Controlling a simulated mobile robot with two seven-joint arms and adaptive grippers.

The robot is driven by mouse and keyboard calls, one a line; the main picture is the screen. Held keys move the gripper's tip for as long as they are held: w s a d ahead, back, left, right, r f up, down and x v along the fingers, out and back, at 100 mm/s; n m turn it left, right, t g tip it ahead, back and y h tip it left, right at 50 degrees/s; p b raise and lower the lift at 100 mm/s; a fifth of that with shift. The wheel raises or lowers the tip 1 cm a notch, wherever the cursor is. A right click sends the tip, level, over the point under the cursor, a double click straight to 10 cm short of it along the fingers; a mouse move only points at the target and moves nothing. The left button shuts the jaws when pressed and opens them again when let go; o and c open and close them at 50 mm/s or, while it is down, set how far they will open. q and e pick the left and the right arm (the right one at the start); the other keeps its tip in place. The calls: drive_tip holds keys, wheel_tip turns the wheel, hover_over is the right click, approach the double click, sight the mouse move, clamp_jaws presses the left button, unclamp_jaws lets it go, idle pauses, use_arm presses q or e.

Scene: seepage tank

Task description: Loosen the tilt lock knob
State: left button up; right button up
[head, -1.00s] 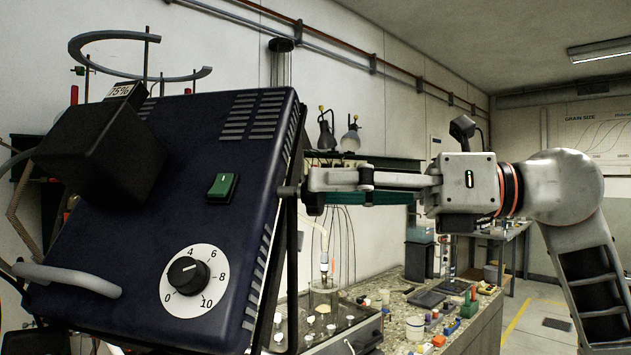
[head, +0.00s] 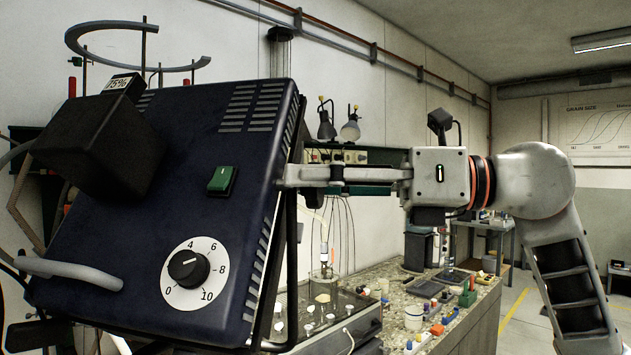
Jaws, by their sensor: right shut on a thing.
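A dark blue control box (head: 150,240), tilted, fills the left half of the head view. It carries a white dial with a black pointer knob (head: 189,267) and a green rocker switch (head: 222,180). My right gripper (head: 286,176) comes in from the right, its fingertips against the box's right side at switch height. It is shut on the tilt lock knob there; the fingers and the box edge hide the knob itself.
Behind stands a bench (head: 385,285) crowded with bottles and small parts. Open floor shows at the far right.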

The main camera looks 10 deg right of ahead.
drive_tip(key=n+b, duration=0.1)
drive_tip(key=n, duration=0.2)
drive_tip(key=shift+b, duration=0.35)
drive_tip(key=shift+s+n+b, duration=0.15)
drive_tip(key=shift+n+b, duration=0.3)
drive_tip(key=shift+n, duration=1.35)
drive_tip(key=o, duration=1.1)
